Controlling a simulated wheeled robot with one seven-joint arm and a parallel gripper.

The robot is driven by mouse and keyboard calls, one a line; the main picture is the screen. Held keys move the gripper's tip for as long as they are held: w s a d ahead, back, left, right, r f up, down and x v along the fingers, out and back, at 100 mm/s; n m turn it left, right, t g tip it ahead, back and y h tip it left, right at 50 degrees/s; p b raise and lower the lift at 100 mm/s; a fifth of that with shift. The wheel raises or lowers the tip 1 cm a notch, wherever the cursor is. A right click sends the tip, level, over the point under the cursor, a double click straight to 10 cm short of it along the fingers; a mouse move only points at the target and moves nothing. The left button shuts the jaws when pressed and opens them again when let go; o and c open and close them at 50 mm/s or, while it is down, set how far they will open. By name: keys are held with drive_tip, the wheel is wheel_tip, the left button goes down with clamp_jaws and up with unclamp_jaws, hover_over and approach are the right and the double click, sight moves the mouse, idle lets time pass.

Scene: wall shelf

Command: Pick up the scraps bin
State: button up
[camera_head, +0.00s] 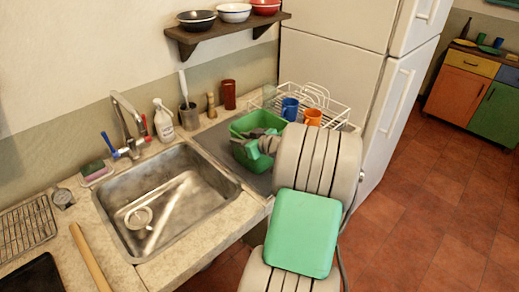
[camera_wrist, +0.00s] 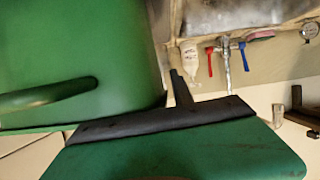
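The scraps bin is a green open-topped tub (camera_head: 247,158) on the grey draining area right of the sink. In the wrist view a large green wall with a raised curved bar, likely the bin (camera_wrist: 80,40), fills the upper left. My gripper (camera_head: 264,138) is low at the bin's right side, its grey parts reaching over the bin's opening. In the wrist view a dark bar, likely part of my gripper (camera_wrist: 165,120), crosses close to the green surfaces. I cannot tell whether the fingers close on the rim.
A white dish rack (camera_head: 328,105) with a blue mug (camera_head: 290,108) and an orange mug (camera_head: 312,117) stands just behind right. The sink (camera_head: 165,205) lies left, a bowl shelf (camera_head: 225,31) above.

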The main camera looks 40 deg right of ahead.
clamp_jaws()
idle(1.4)
